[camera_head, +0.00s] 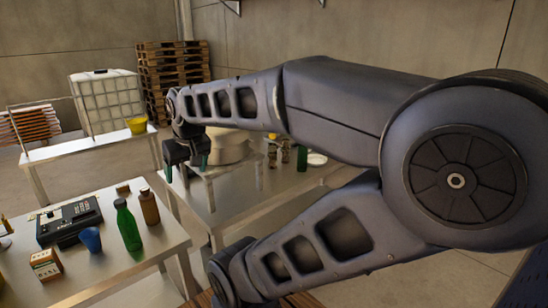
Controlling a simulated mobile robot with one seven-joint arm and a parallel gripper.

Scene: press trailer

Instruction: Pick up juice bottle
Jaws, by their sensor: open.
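A green bottle (128,228) stands upright on the near left table, with a brown bottle (149,207) just behind it to the right. Another, smaller green bottle (302,158) stands on the middle table, right of my gripper. I cannot tell which of these is the juice bottle. My gripper (186,169) is open and seems empty, its fingers pointing down. It appears beyond and above the brown bottle in the picture, apart from all the bottles. My arm crosses the right side and hides part of the middle table.
The near left table (120,274) also holds a black machine (70,222), a blue cup (91,239) and a small box (45,265). The middle table (228,204) has bare room at its front. A yellow bucket (137,125) stands on a bench behind. Stacked pallets (172,75) stand by the wall.

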